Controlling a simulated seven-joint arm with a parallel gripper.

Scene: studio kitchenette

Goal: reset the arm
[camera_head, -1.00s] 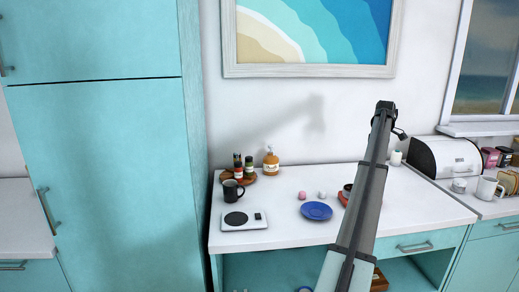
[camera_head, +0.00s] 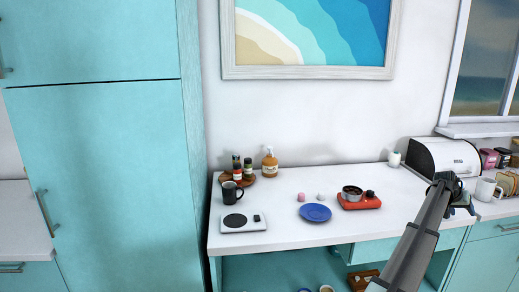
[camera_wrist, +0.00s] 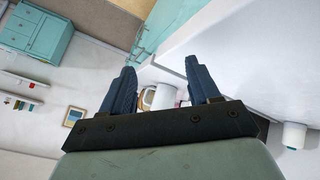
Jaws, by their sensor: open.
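My gripper (camera_head: 466,207) is at the right of the head view, by the right end of the white counter, in front of the bread box. In the wrist view its two dark blue fingers (camera_wrist: 162,82) stand apart with nothing held between them. My arm rises from the lower right of the head view and bends at the top. Whether the gripper touches the counter or hovers cannot be told from the head view.
The counter (camera_head: 285,205) carries a red burner (camera_head: 362,203) with a pot, a blue plate (camera_head: 315,213), a black mug (camera_head: 230,192), a white hot plate (camera_head: 244,224) and a soap bottle (camera_head: 270,164). The bread box (camera_head: 445,157) and a white mug (camera_head: 486,190) are near my gripper.

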